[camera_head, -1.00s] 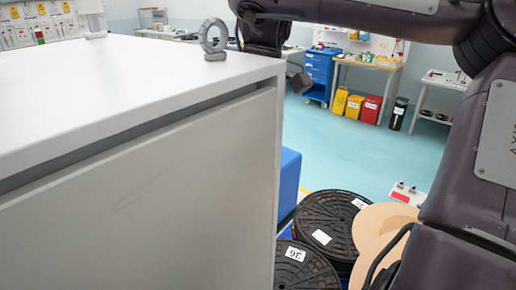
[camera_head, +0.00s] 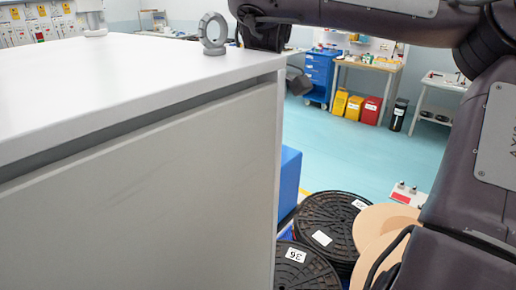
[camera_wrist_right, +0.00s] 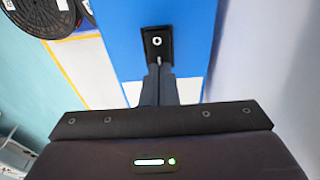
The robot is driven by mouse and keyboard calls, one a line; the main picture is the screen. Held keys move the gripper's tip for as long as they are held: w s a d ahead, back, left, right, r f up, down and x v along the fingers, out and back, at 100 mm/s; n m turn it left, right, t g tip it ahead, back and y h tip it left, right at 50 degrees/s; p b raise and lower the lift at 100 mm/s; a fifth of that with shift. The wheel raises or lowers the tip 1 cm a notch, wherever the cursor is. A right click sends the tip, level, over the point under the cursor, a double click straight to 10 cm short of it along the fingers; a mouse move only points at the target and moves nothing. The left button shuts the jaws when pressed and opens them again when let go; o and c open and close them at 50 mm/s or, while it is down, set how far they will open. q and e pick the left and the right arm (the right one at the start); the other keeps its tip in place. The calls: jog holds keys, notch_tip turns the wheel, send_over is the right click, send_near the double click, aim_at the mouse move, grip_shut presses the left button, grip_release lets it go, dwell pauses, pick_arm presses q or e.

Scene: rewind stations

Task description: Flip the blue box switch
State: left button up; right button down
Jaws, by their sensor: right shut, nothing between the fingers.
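The blue box (camera_head: 289,182) is partly hidden behind the grey cabinet in the head view. In the right wrist view the blue box (camera_wrist_right: 190,50) fills the upper middle, with a black switch plate (camera_wrist_right: 157,36) on its face. A small light mark and a short light stub, perhaps the lever, show on the plate. My right gripper (camera_wrist_right: 158,72) is shut and empty, its fingertips at the plate's lower end in the picture. I cannot tell whether they touch the switch. My left gripper is not in view.
A grey cabinet (camera_head: 150,190) with a white top takes up the left and hides part of the box. A grey ring (camera_head: 213,34) stands on it. Black reels (camera_head: 330,225) and tan discs (camera_head: 378,232) lie at the lower right. Open blue-green floor (camera_head: 350,155) lies beyond.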

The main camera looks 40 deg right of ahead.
jog(key=shift+f+b, duration=0.3)
jog(key=shift+f, duration=0.1)
jog(key=shift+r, duration=0.1)
notch_tip(320, 180, up, 5)
jog(key=p, duration=0.4)
jog(key=shift+r, duration=0.95)
